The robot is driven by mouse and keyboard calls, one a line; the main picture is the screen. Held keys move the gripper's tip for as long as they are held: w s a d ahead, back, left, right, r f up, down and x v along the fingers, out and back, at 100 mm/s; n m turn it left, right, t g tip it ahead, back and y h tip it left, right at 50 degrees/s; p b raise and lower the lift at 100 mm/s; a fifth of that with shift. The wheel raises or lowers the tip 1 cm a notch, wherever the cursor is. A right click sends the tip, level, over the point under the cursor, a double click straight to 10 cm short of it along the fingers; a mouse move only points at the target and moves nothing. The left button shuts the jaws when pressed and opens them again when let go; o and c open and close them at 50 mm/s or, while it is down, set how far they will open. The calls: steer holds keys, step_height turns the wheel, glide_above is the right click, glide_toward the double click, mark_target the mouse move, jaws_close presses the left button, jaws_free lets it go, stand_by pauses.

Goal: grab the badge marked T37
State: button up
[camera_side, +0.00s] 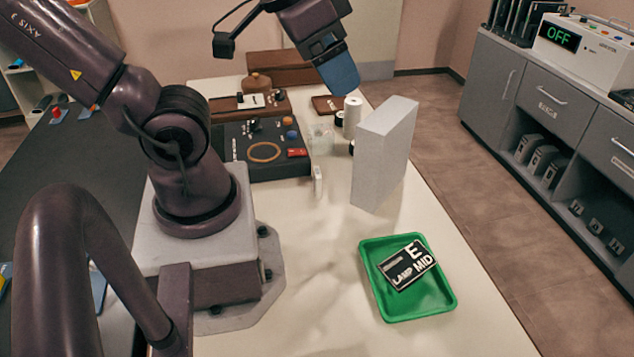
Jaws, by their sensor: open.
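No badge with a readable T37 mark shows. A black card (406,267) lettered "E LAMP MID" lies tilted in a green tray (452,303) on the front right of the white table. A small white upright piece (317,180) stands beside the dark panel, and I cannot tell what it is. My gripper (342,84), with blue finger parts, is open at the top centre, above the far part of the table and well away from the green tray. I see nothing held in it. The far finger is mostly hidden.
A tall grey-white block (385,152) stands on the table and hides what is behind it. A dark panel (240,146) with knobs and an orange ring lies left of it. White cylinders (353,117) stand behind. A grey cabinet (490,85) is at right.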

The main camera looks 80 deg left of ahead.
steer(key=c, duration=0.6)
steer(key=shift+o, duration=0.2)
